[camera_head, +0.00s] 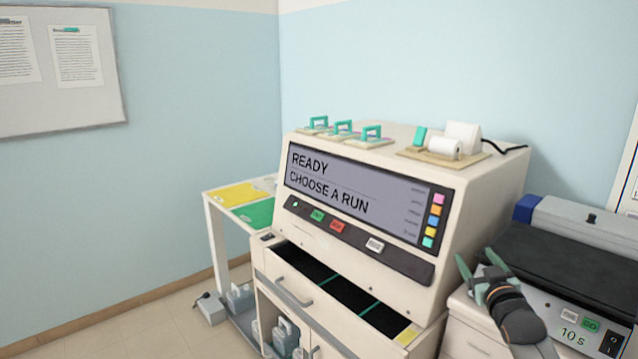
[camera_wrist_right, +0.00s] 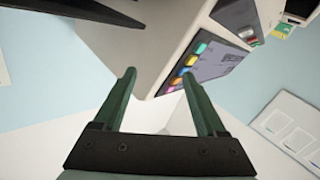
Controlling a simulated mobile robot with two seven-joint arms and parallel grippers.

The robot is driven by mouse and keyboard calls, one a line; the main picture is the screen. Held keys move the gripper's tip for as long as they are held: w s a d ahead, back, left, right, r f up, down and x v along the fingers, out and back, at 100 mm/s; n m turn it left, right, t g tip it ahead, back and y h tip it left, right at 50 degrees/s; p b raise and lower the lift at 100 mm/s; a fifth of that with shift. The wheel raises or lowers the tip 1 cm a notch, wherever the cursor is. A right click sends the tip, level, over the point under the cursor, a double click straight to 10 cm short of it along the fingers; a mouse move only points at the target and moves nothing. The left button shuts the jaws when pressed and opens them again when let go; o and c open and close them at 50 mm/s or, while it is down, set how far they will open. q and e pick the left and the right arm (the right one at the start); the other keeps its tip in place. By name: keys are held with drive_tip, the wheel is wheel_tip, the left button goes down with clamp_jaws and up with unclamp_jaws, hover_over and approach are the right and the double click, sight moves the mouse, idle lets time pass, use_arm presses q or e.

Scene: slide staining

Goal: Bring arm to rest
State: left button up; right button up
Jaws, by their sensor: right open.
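My right gripper (camera_head: 482,267) is in the lower right of the head view, in front of the right side of the staining machine (camera_head: 480,210) and left of the black-topped device. Its two green fingers are apart with nothing between them. In the right wrist view the fingers (camera_wrist_right: 160,95) also stand apart and empty, with the machine's screen and coloured squares beyond them. The machine's screen (camera_head: 345,190) reads "READY CHOOSE A RUN". My left gripper is not in the head view.
An open drawer (camera_head: 285,268) with dark compartments juts from the machine. A black-topped device (camera_head: 570,265) showing "10 s" stands close to my right gripper. A side table (camera_head: 213,197) with yellow and green mats stands left. Several teal-handled pieces (camera_head: 343,129) sit on top of the machine.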

drive_tip(key=s+a+f+g+y, duration=0.1)
drive_tip(key=s+a+f, duration=0.2)
drive_tip(key=s+f, duration=0.3)
drive_tip(key=s+a+f+n+g, duration=0.1)
drive_tip(key=s+a+f+g, duration=0.15)
drive_tip(key=f, duration=0.65)
drive_tip(key=s+a+f+g+y, duration=0.1)
drive_tip(key=s+a+f, duration=0.2)
drive_tip(key=s+f, duration=0.35)
drive_tip(key=s+a+f+g, duration=0.1)
drive_tip(key=s+a+f, duration=0.2)
drive_tip(key=s, duration=0.5)
drive_tip(key=s+a+f+g+y, duration=0.1)
drive_tip(key=s+a+f, duration=0.2)
drive_tip(key=s, duration=0.6)
drive_tip(key=s+a+f+g+y, duration=0.1)
drive_tip(key=s+a+f+g, duration=0.1)
drive_tip(key=s+f, duration=0.4)
drive_tip(key=s+a, duration=0.1)
drive_tip(key=s, duration=0.2)
drive_tip(key=shift+a+m, duration=0.4)
